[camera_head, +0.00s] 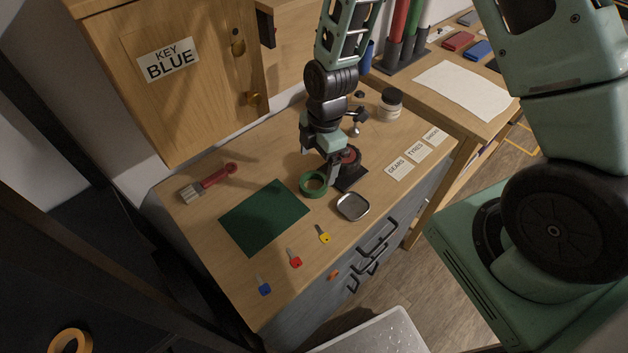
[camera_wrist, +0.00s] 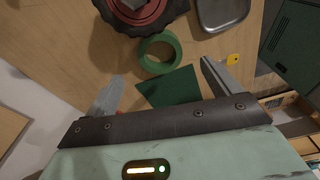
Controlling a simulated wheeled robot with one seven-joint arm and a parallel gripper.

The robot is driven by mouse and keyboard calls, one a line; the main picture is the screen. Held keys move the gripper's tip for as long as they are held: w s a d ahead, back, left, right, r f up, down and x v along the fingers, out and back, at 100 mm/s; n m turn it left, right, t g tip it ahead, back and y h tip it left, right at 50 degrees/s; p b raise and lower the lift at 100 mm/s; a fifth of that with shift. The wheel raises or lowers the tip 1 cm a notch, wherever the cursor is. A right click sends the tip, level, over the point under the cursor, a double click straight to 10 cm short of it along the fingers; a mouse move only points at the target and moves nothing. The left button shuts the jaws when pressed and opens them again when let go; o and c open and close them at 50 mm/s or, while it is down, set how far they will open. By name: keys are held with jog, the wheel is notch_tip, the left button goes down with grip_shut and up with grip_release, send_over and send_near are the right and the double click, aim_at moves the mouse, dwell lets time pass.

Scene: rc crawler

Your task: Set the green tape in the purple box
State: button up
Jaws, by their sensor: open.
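The green tape (camera_head: 314,193) is a ring lying flat on the wooden worktop, beside the corner of a dark green mat. In the wrist view the tape (camera_wrist: 143,50) lies just beyond the two fingertips, roughly between them sideways. My gripper (camera_head: 319,165) is open and empty, above the worktop close to the tape. Its spread fingers also show in the wrist view (camera_wrist: 162,71). I see no purple box in either view.
Near the tape are a dark wheel on a black base (camera_head: 349,178), a metal tray (camera_head: 352,207) and the green mat (camera_head: 264,217). Blue, red and yellow keys (camera_head: 324,235) lie along the front. A red-handled brush (camera_head: 209,183) lies left. A wooden cabinet (camera_head: 190,115) stands behind.

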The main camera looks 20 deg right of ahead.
aim_at(313, 188)
jog(key=shift+a+f+p, duration=0.2)
jog(key=shift+f+p, duration=0.5)
jog(key=shift+f, duration=1)
jog(key=shift+a+f+p, duration=0.2)
jog(key=shift+f+p, duration=0.45)
jog(key=shift+f, duration=1)
jog(key=c, duration=1.2)
jog(key=shift+o, duration=0.2)
notch_tip(313, 188, up, 10)
jog(key=b, duration=0.2)
jog(key=shift+b, duration=0.4)
